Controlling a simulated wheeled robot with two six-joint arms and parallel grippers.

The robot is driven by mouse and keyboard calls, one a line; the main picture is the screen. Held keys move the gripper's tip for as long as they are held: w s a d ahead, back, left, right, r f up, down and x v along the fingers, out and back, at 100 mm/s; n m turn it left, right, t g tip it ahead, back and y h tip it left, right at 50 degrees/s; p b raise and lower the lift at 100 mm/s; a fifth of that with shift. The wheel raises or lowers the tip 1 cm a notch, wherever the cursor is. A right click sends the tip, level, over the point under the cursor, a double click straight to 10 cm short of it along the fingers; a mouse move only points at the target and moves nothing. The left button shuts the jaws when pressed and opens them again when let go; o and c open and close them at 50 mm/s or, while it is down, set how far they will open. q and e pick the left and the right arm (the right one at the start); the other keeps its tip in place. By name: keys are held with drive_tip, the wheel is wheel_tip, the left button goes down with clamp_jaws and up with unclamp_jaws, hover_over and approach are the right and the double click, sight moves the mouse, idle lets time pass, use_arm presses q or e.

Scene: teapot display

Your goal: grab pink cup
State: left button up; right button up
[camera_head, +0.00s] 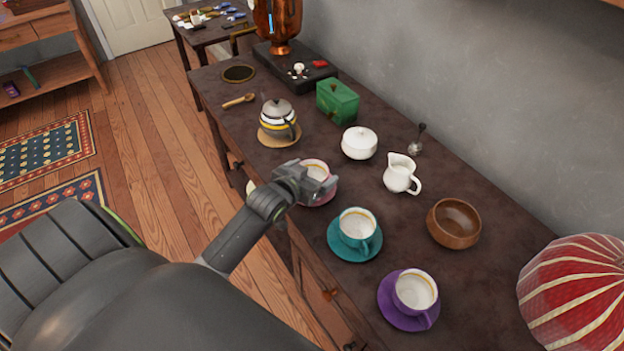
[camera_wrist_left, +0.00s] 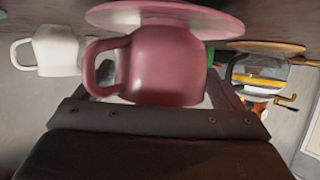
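The pink cup (camera_head: 316,166) stands on its pink saucer (camera_head: 325,198) near the table's front edge, partly hidden by my left gripper. My left gripper (camera_head: 311,183) is at the cup's near side. In the left wrist view, which looks upside down, the pink cup (camera_wrist_left: 165,68) fills the middle, with its handle to the left and its saucer (camera_wrist_left: 170,17) at the top. The fingers of my left gripper (camera_wrist_left: 165,90) stand apart on either side of the cup; a firm grip is not visible. My right gripper is not in view.
A teal cup (camera_head: 357,224) and a purple-saucer cup (camera_head: 416,290) stand nearby to the right. Behind are a white sugar bowl (camera_head: 359,143), a white jug (camera_head: 401,174) and a wooden bowl (camera_head: 454,222). A glass teapot (camera_head: 278,118) stands to the left.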

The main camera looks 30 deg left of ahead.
use_arm(q)
drive_tip(key=c, duration=0.8)
drive_tip(key=shift+r, duration=0.1)
